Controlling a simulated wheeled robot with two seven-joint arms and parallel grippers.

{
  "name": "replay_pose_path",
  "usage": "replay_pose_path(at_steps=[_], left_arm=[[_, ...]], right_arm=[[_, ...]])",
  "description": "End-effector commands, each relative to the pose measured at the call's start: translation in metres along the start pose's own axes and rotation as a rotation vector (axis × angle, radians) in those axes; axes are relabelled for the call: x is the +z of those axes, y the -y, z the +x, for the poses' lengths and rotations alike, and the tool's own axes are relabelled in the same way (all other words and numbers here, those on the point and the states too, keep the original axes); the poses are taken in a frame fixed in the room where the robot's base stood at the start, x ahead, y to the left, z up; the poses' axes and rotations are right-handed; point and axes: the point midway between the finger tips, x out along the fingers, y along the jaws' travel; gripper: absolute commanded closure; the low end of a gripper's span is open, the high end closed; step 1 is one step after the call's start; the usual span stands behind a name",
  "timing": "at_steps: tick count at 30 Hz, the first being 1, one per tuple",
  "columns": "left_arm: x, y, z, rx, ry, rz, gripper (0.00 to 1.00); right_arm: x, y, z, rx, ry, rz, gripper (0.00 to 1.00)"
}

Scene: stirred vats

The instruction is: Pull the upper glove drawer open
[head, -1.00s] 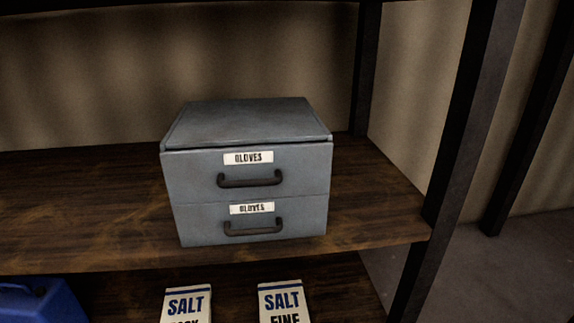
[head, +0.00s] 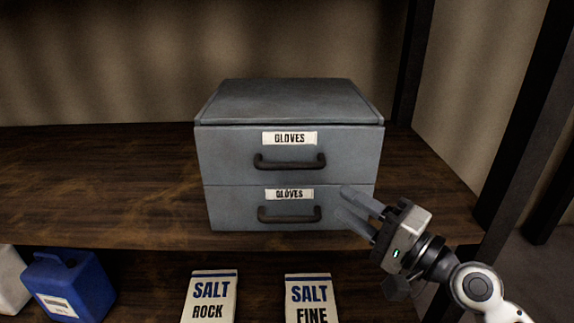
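A grey-blue two-drawer cabinet (head: 290,102) stands on the wooden shelf. Its upper glove drawer (head: 225,155) is closed and has a dark bar handle (head: 290,163) under a "GLOVES" label. The lower glove drawer (head: 230,208) is also closed, with a similar handle (head: 290,215). My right gripper (head: 344,203) is open and empty, its two fingers apart. In the picture it overlaps the right part of the lower drawer, to the right of and below the upper handle. I cannot tell whether it touches the cabinet. My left gripper is not in view.
The wooden shelf (head: 100,190) is clear left of the cabinet. A dark post (head: 520,130) stands at the right. Below are a rock salt box (head: 209,298), a fine salt box (head: 308,300), a blue jug (head: 70,288) and a partly seen white container (head: 10,280).

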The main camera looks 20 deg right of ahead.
Motion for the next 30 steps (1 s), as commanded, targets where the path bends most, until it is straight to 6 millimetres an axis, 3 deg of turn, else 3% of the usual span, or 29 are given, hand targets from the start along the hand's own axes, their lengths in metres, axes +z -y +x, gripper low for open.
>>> replay_pose_path(at_steps=[3,18,24,30], left_arm=[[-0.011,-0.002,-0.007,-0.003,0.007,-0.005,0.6],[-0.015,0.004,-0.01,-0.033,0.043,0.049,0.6],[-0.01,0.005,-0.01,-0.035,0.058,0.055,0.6],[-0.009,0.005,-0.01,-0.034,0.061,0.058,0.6]], right_arm=[[-0.001,0.007,0.024,-0.004,-0.001,0.0,0.64],[0.001,0.002,0.125,0.001,0.001,-0.003,0.64],[0.001,0.0,0.143,0.003,0.0,-0.004,0.64],[0.001,-0.001,0.146,0.004,0.0,-0.005,0.64]])
